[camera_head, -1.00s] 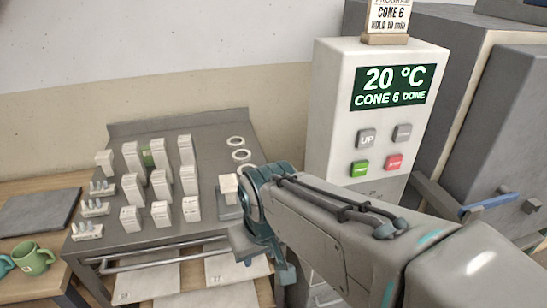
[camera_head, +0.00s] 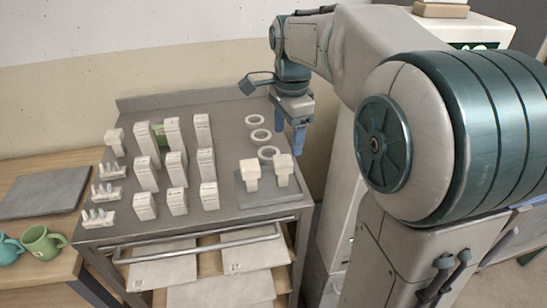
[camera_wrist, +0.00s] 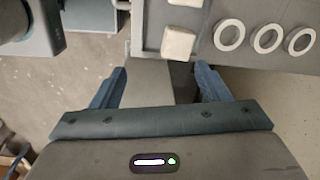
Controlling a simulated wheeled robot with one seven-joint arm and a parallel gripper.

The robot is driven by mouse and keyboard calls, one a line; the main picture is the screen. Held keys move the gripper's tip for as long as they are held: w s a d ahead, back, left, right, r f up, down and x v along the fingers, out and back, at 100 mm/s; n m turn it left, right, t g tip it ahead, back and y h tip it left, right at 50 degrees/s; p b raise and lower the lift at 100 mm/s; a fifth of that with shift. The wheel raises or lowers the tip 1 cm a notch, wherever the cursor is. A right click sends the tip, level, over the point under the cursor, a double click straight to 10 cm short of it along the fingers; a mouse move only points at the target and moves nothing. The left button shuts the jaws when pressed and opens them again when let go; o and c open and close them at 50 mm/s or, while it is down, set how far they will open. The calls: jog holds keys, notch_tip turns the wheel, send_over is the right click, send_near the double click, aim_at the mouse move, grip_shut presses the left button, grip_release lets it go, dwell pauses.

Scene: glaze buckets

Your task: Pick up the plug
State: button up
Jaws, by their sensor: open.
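Two white blocky pieces with wider tops stand on a small grey tray (camera_head: 262,200) at the cart's front right. They look like plugs: a left one (camera_head: 250,174) and a right one (camera_head: 283,168). I cannot tell which one the task means. My gripper (camera_head: 290,136) points down, open and empty, behind the right piece and apart from it, near the cart's right edge. In the wrist view, one white piece (camera_wrist: 179,43) lies beyond my open fingers (camera_wrist: 158,85), nearer the right finger.
Three white rings (camera_head: 261,136) lie behind the tray. Several upright white boxes (camera_head: 175,170) fill the cart's left and middle. Small cone sets (camera_head: 99,217) stand at its left edge. Green mugs (camera_head: 42,243) are on the wooden table. A white control box (camera_head: 470,30) stands right.

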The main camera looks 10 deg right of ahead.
aim_at(283, 160)
jog(key=w+f+m, duration=0.1)
jog(key=f, duration=0.3)
jog(key=w+f+m, duration=0.1)
jog(key=f, duration=0.4)
jog(key=w+f+m, duration=0.1)
jog(key=f, duration=0.3)
jog(key=shift+w+f, duration=0.2)
jog(key=c, duration=1.1)
